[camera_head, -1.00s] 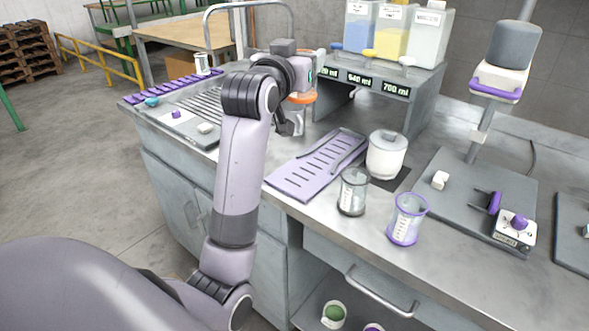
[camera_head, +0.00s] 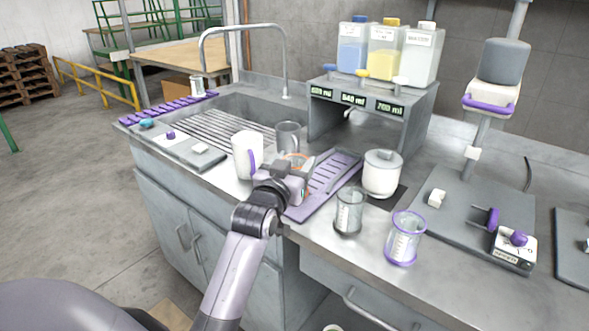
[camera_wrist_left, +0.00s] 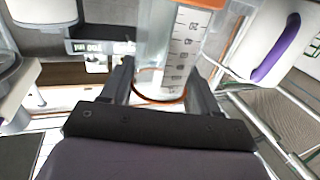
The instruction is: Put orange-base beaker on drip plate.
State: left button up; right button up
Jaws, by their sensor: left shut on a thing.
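My left gripper (camera_head: 284,178) is shut on the orange-base beaker (camera_head: 298,161), a clear vessel with an orange ring. In the left wrist view the beaker (camera_wrist_left: 184,50) sits between the two fingers, its printed scale facing me and its orange edge near the gripper. The drip plate (camera_head: 335,172) is the purple slotted plate on the counter. The beaker is at its left side in the head view; my gripper hides its lower part, so I cannot tell whether it touches the plate. My right gripper is not in view.
A white lidded pot (camera_head: 382,174), a clear beaker (camera_head: 348,212) and a purple-base beaker (camera_head: 404,238) stand right. The dispenser (camera_head: 375,88) rises behind.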

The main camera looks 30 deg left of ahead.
pick_arm(q)
jog(key=shift+f, duration=0.5)
jog(key=shift+f, duration=0.1)
jog(key=o, duration=1.4)
jog(key=shift+f, duration=0.1)
